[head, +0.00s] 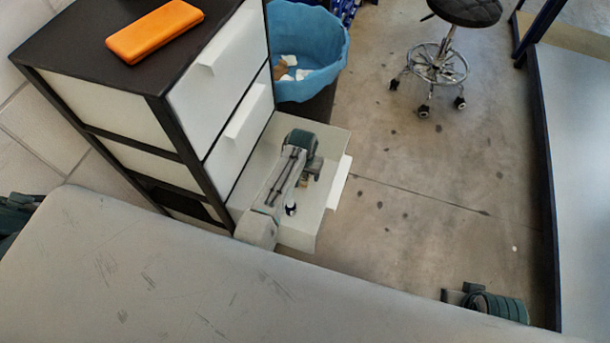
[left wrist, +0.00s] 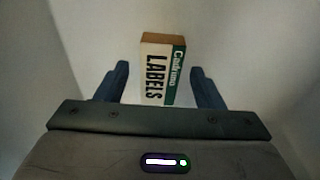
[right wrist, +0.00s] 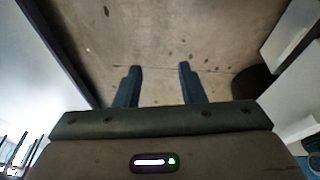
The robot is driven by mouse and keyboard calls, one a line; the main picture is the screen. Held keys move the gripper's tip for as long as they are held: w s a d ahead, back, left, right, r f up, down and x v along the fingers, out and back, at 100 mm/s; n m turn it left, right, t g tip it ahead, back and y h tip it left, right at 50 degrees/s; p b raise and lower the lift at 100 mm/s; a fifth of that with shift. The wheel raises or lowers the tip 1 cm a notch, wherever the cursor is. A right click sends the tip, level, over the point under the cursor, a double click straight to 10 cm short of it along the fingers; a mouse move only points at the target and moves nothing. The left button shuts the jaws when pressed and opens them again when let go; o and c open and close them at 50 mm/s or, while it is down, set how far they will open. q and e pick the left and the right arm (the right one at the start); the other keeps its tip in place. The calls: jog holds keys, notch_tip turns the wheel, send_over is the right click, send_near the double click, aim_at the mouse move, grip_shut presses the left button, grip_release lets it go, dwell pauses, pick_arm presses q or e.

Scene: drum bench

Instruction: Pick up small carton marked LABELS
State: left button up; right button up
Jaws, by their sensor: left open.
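The small carton marked LABELS (left wrist: 163,72) is white and green with a brown top. It stands in the open bottom drawer (head: 326,140), between the spread fingers of my left gripper (left wrist: 160,67). Gaps show on both sides of it, so the fingers are not closed on it. In the head view my left arm reaches down into the drawer and mostly hides the carton; a small brownish patch shows beside the gripper. My right gripper (right wrist: 160,66) is open and empty above bare floor.
The drawer cabinet (head: 185,125) has an orange case (head: 155,31) on top. A blue bin (head: 310,45) with scraps stands behind the drawer. A wheeled stool (head: 437,65) stands at the back right.

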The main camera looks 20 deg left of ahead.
pick_arm(q)
jog(key=shift+c, duration=0.4)
jog(key=c, duration=1)
jog(key=shift+r, duration=0.15)
